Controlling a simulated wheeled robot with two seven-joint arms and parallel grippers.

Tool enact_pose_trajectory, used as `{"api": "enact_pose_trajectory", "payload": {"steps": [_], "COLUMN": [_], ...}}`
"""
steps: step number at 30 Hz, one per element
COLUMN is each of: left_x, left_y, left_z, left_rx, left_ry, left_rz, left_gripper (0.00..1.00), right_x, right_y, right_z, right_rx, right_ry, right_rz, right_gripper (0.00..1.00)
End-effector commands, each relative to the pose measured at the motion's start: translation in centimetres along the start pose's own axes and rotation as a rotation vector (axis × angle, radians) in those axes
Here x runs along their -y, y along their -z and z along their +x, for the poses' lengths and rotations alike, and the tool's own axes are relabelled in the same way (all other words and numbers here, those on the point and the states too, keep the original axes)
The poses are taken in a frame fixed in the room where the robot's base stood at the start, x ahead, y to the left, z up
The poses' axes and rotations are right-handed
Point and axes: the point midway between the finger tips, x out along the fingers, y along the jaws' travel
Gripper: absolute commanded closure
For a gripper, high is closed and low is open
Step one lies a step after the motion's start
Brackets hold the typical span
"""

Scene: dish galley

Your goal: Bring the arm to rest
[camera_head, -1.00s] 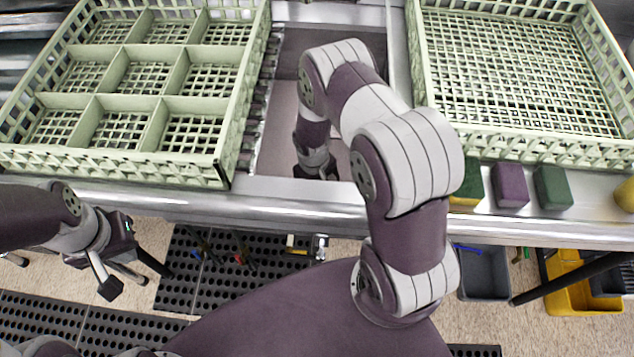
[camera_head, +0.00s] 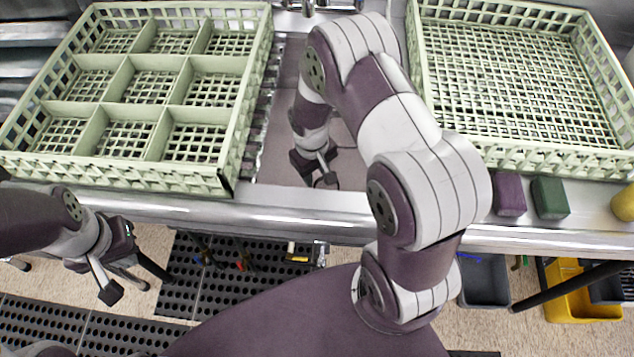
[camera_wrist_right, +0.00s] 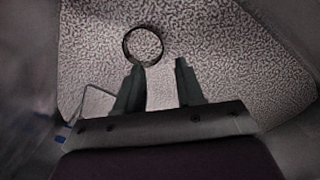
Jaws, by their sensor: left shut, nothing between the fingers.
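My right arm reaches from the lower middle over the counter edge into the sink basin (camera_head: 275,170) between the two racks. My right gripper (camera_head: 322,178) hangs low in the basin in the head view. In the right wrist view the fingers (camera_wrist_right: 159,70) stand apart with nothing seen between them. A dark ring (camera_wrist_right: 143,45) lies on the speckled surface just beyond the fingertips. My left gripper (camera_head: 112,292) is at the lower left, in front of the counter and above the floor, shut and empty.
A green divided rack (camera_head: 228,178) stands left of the basin and an undivided green rack (camera_head: 560,160) right of it. A purple block (camera_head: 509,194), a dark green block (camera_head: 550,197) and a yellow item (camera_head: 624,204) sit along the right front edge. Grey (camera_head: 484,280) and yellow (camera_head: 570,300) bins stand below.

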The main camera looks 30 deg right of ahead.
Motion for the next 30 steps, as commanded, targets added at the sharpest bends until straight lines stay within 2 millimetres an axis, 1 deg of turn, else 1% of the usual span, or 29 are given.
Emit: {"api": "enact_pose_trajectory", "payload": {"steps": [1, 4, 7, 12, 14, 17, 18, 20, 21, 22, 24, 25, 27, 30], "left_x": [0.0, 0.0, 0.0, 0.0, 0.0, 0.0, 0.0, 0.0, 0.0, 0.0, 0.0, 0.0, 0.0, 0.0], "left_y": [0.0, 0.0, 0.0, 0.0, 0.1, 0.2, 0.3, 0.5, 0.6, 0.6, 0.7, 0.7, 0.7, 0.7], "left_z": [-0.2, -0.2, -0.3, -0.3, -0.6, -2.1, -2.9, -3.9, -4.5, -4.9, -5.5, -5.7, -6.0, -6.0], "left_rx": [0.0, 0.0, 0.0, 0.0, 0.0, 0.0, 0.0, 0.0, 0.0, 0.0, 0.0, 0.0, 0.0, 0.0], "left_ry": [0.0, 0.0, 0.0, 0.0, 0.0, 0.0, 0.0, 0.0, 0.0, 0.0, 0.0, 0.0, 0.0, 0.0], "left_rz": [0.0, 0.0, 0.0, 0.0, 0.0, 0.0, 0.0, 0.0, 0.0, 0.0, 0.0, 0.0, 0.0, 0.0], "left_gripper": [1.0, 1.0, 1.0, 1.0, 1.0, 1.0, 1.0, 1.0, 1.0, 1.0, 1.0, 1.0, 1.0, 1.0], "right_x": [0.0, 0.0, 0.0, 0.0, 0.1, 0.5, 0.8, 1.4, 1.9, 2.1, 2.8, 3.0, 3.3, 3.5], "right_y": [0.1, 0.0, 0.0, -0.1, -0.1, -0.7, -1.4, -2.8, -3.9, -4.8, -6.7, -7.4, -8.6, -9.2], "right_z": [-1.1, -2.3, -2.8, -2.8, -3.8, -8.5, -11.1, -14.7, -16.7, -18.0, -20.2, -20.9, -21.7, -22.0], "right_rx": [-0.003, -0.001, 0.001, 0.001, -0.004, -0.03, -0.045, -0.067, -0.08, -0.089, -0.108, -0.113, -0.123, -0.128], "right_ry": [0.0, 0.0, 0.001, 0.001, 0.001, 0.008, 0.012, 0.021, 0.027, 0.032, 0.041, 0.044, 0.05, 0.053], "right_rz": [0.0, 0.0, 0.0, 0.0, 0.003, 0.027, 0.04, 0.063, 0.078, 0.09, 0.109, 0.117, 0.129, 0.136], "right_gripper": [0.62, 0.62, 0.62, 0.62, 0.62, 0.62, 0.62, 0.62, 0.62, 0.62, 0.62, 0.62, 0.62, 0.62]}}
